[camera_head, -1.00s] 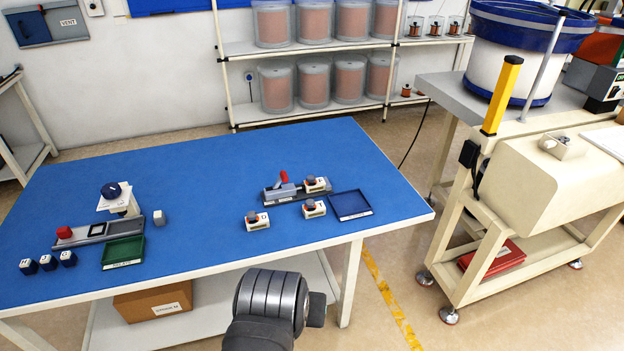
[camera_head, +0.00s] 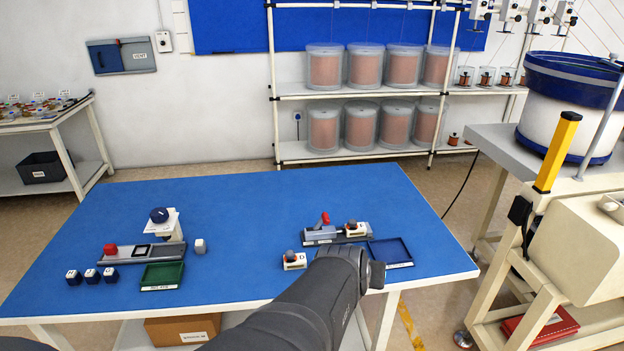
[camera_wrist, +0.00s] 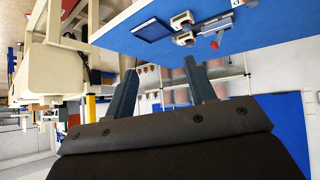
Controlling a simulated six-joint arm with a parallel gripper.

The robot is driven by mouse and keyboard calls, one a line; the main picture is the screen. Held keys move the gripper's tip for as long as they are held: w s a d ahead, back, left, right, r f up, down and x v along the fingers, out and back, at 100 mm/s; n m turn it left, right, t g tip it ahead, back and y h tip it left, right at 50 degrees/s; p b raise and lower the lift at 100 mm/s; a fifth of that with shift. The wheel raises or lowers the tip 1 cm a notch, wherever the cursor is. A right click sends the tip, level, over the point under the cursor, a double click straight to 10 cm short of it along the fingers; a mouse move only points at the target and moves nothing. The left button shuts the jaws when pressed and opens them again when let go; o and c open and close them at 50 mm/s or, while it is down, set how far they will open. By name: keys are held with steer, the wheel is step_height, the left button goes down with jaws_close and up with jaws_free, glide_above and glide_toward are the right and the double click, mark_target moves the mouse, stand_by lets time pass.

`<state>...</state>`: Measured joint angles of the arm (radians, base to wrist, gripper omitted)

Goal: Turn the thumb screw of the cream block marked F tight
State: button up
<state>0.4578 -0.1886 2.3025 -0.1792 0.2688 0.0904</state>
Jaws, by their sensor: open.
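Cream blocks with grey thumb screws are on the blue table; their letters are too small to read. One cream block (camera_head: 294,261) stands left of my arm. Another cream block (camera_head: 355,230) is at the right end of a grey fixture (camera_head: 322,236) with a red lever. A third is hidden behind my arm in the head view. The tilted wrist view shows two cream blocks (camera_wrist: 181,20) (camera_wrist: 184,40) near the fixture's red lever. My gripper (camera_wrist: 159,68) is open and empty, its fingers apart, away from the blocks.
A dark blue tray (camera_head: 405,262) lies right of the fixture. At the left are a green tray (camera_head: 162,284), a grey fixture (camera_head: 170,251) with a red piece, and several small dark blue blocks. The table's middle is clear. A cream machine (camera_head: 590,240) stands right.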

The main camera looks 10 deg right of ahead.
steer(key=w+d+f+n+t, duration=0.1)
steer(key=w+d+f, duration=0.15)
steer(key=w, duration=0.35)
steer(key=w+d+f+t, duration=0.1)
steer(key=w+d, duration=0.2)
steer(key=w, duration=0.2)
steer(key=n+t+y, duration=0.1)
steer(key=t+y, duration=0.1)
steer(key=t, duration=0.2)
glide_toward(353, 222)
steer(key=x, duration=0.7)
steer(key=shift+w+f, duration=0.1)
steer(key=shift+w, duration=0.2)
steer(key=c, duration=1)
